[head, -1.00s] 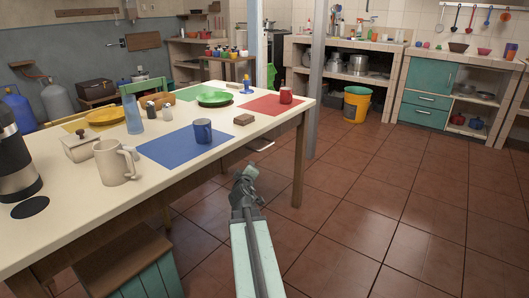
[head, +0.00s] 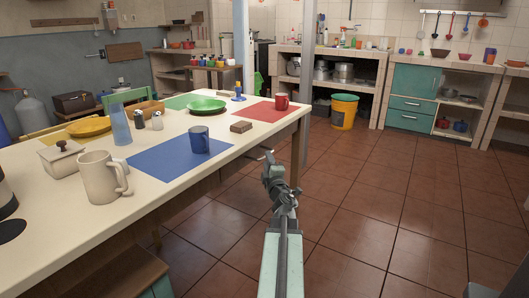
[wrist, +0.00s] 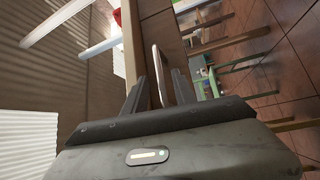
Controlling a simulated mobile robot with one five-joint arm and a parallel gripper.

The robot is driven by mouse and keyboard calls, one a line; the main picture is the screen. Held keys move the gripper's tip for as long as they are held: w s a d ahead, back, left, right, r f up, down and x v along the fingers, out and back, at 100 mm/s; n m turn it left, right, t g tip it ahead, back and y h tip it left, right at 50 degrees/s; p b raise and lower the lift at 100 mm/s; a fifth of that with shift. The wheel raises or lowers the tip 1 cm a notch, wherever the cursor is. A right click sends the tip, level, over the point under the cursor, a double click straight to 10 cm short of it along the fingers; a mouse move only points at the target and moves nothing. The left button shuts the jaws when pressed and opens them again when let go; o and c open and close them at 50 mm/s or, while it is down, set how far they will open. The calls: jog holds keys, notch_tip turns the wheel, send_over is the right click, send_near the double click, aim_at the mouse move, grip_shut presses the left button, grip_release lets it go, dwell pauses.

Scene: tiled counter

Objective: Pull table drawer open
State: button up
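The table (head: 60,215) has a cream top and a brown wooden side. A thin metal handle (head: 262,153) shows by the table's side, just left of my gripper (head: 272,166). In the wrist view the handle (wrist: 157,75) is a pale loop against the brown wooden drawer front (wrist: 162,28). My gripper (wrist: 160,92) has its two dark fingers apart, one on each side of the handle. I cannot tell whether either finger touches it. The drawer's outline is mostly hidden, and no gap at its front can be made out.
A blue mug (head: 198,140) and a small brown block (head: 241,127) are near the table edge. A table leg (head: 296,152) and a grey post (head: 307,75) stand right of my gripper.

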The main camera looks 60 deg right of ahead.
jog(key=p+x, duration=0.1)
jog(key=x, duration=0.6)
jog(key=shift+d, duration=0.3)
grip_shut()
dwell(0.9)
